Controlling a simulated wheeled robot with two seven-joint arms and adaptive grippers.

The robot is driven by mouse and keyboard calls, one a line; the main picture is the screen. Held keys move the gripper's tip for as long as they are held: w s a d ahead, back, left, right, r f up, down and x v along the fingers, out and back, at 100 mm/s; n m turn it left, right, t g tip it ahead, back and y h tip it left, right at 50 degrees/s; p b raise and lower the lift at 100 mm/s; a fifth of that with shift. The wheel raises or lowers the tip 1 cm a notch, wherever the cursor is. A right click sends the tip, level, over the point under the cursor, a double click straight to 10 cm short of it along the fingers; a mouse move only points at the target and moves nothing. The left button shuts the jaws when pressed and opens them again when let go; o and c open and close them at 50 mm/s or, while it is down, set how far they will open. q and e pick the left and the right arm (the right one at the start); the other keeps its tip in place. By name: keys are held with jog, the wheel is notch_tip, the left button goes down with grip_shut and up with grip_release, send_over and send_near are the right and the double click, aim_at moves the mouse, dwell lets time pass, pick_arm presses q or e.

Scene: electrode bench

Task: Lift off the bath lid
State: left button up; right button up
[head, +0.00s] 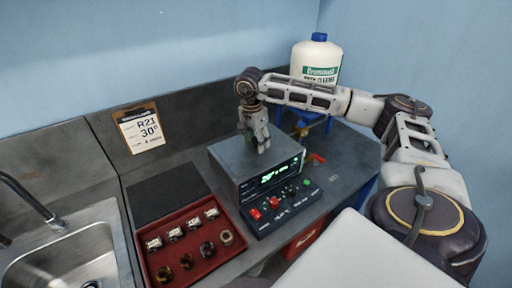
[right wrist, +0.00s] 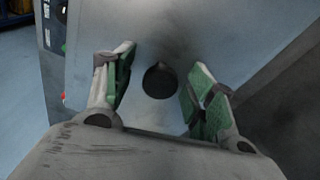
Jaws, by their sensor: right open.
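The bath (head: 232,173) is a grey box on the bench with a lit green display on its front. Its flat grey lid (head: 228,151) is on top. In the right wrist view the lid (right wrist: 150,35) fills the middle, with a round dark knob (right wrist: 160,81) on it. My right gripper (head: 262,148) is above the lid, pointing down; it hides the knob in the head view. In the right wrist view my right gripper (right wrist: 158,90) is open, with the knob between its green-padded fingers and apart from both. My left gripper is not in view.
A red tray (head: 168,222) with several small parts lies left of the bath, beside a steel sink (head: 85,250). A control panel (head: 283,205) with red knobs sits in front. A white bottle (head: 316,60) stands behind. A clipboard (head: 140,129) leans at the back wall.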

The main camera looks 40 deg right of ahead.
dwell(0.4)
grip_shut()
